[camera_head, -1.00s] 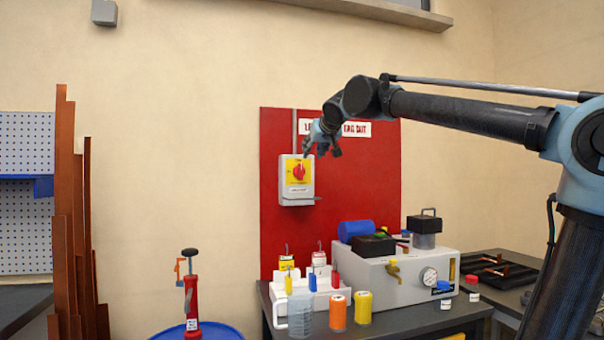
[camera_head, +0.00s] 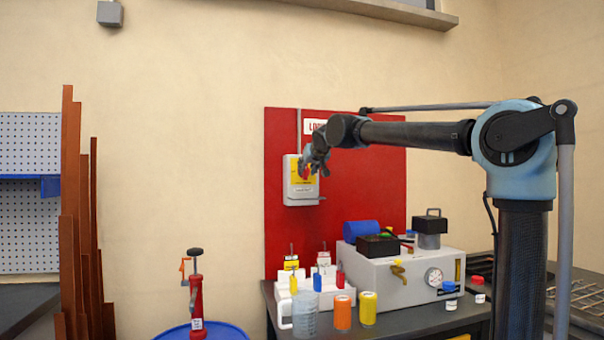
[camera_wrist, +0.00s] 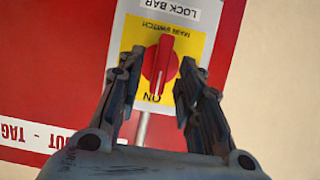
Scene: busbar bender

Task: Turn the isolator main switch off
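The isolator main switch is a light grey box (camera_head: 299,190) with a yellow plate, mounted on a red board (camera_head: 350,230). In the wrist view its red knob (camera_wrist: 160,64) lies along the plate's length, with its lower end near the "ON" mark, and "MAIN SWITCH" is printed at the other end. My gripper (camera_wrist: 155,85) is open, one finger on each side of the knob, with visible gaps between the fingers and the knob. In the head view my gripper (camera_head: 308,172) is in front of the box and partly hides the knob.
A bench below holds a grey unit with a gauge (camera_head: 405,275), a white rack (camera_head: 312,290) with padlocks, and orange and yellow canisters. A red hand pump (camera_head: 196,300) stands on a blue drum at left.

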